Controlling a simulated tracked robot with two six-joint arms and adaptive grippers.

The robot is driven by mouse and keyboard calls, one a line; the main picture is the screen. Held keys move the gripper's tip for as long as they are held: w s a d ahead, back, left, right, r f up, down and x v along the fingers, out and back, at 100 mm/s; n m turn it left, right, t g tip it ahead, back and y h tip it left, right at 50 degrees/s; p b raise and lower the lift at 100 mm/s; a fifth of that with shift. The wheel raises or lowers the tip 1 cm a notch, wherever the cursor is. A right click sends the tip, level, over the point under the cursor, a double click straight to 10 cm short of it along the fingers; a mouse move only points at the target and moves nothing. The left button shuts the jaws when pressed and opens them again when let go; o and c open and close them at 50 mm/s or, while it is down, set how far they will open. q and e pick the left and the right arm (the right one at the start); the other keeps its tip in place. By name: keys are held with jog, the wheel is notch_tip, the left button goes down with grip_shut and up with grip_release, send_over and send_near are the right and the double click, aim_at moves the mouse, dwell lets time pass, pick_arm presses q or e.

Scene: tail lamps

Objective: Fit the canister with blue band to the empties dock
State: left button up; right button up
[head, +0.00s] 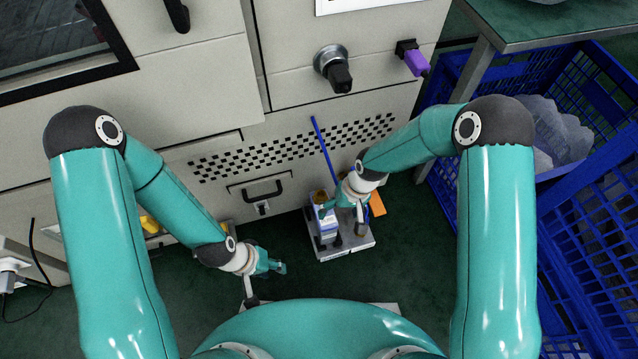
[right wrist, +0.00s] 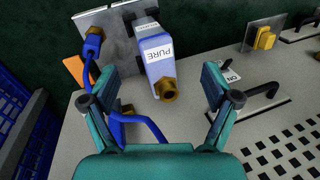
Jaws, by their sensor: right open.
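A white and blue canister (right wrist: 160,58) labelled PURE, with a brass fitting, shows in the right wrist view. It stands at a grey metal plate (right wrist: 112,28); I cannot tell whether this plate is the empties dock. In the head view the canister (head: 326,222) is on the plate (head: 347,250) on the floor by the cabinet. My right gripper (head: 343,201) is open above it. In the right wrist view the fingers (right wrist: 160,80) lie either side of the canister, with nothing held. My left gripper (head: 272,265) hangs left of the plate; its jaws are too small to read.
A blue hose (right wrist: 118,118) with a brass fitting runs beside my right gripper. An orange piece (head: 377,204) lies by the plate. The cabinet has a handle (head: 262,190) and a vent (head: 290,150). Blue crates (head: 600,170) stand at the right.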

jog(key=w+a+r+n+h+b, duration=0.25)
jog(key=w+a, duration=0.25)
jog(key=w, duration=0.3)
pick_arm(q)
notch_tip(320, 180, down, 9)
jog(key=b, duration=0.5)
pick_arm(e)
notch_tip(320, 180, down, 16)
jog(key=shift+w+m+t, duration=0.2)
jog(key=shift+m+t, duration=0.1)
jog(key=shift+m, duration=0.15)
jog(key=shift+h, duration=0.25)
jog(key=c, duration=1.3)
jog(key=shift+r, duration=0.1)
jog(key=shift+c, duration=0.4)
